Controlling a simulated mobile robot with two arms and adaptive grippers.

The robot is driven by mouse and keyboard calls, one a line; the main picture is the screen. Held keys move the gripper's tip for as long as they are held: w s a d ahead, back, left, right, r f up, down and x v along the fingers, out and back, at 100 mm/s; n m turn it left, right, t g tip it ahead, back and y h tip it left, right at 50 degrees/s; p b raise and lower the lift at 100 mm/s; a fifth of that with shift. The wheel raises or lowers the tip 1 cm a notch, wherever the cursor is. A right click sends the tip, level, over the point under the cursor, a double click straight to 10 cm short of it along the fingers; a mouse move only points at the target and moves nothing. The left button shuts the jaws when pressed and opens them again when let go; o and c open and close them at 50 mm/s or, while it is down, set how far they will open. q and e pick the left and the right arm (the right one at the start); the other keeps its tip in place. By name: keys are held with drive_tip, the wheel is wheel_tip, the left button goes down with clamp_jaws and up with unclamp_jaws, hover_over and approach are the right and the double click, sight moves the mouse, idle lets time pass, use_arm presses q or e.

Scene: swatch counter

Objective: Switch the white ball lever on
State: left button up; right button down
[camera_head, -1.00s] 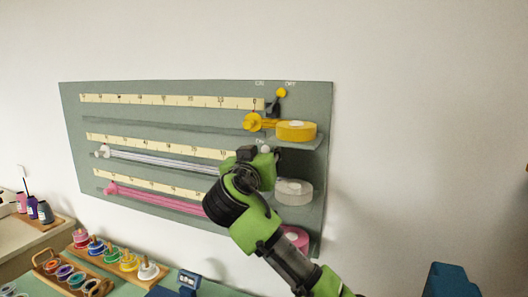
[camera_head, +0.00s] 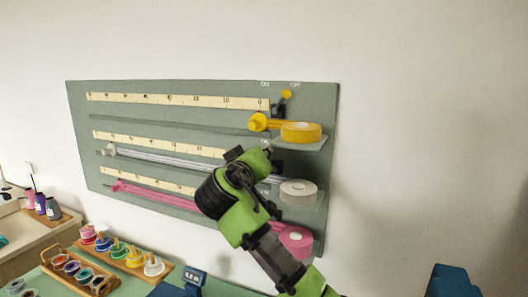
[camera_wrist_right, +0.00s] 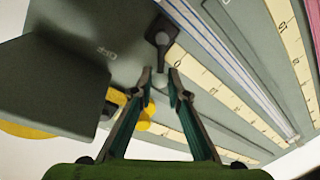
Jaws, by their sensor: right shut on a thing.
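The white ball lever sits on the middle row of the green wall panel (camera_head: 200,122). In the right wrist view its white ball (camera_wrist_right: 160,82) lies between my right fingertips, with the black pivot (camera_wrist_right: 162,38) just beyond them. My right gripper (camera_head: 262,150) is at the panel and shut on the ball; in the head view it and its arm hide most of the lever. An OFF label (camera_wrist_right: 106,50) shows beside the lever in the wrist view. I cannot tell clearly which way the lever leans. My left gripper is not in view.
A yellow ball lever (camera_head: 286,94) stands above, leaning to OFF. Yellow (camera_head: 301,132), white (camera_head: 298,190) and pink (camera_head: 295,238) tape rolls sit on small shelves close to my right gripper. Spools (camera_head: 135,257) and a basket (camera_head: 75,268) stand on the counter below.

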drive_tip(key=c, duration=2)
unclamp_jaws()
drive_tip(key=shift+o, duration=0.2)
drive_tip(key=f+v, duration=0.1)
drive_tip(key=v, duration=1.1)
drive_tip(key=shift+r, duration=0.45)
drive_tip(key=shift+s+f, duration=0.1)
drive_tip(key=shift+f, duration=0.05)
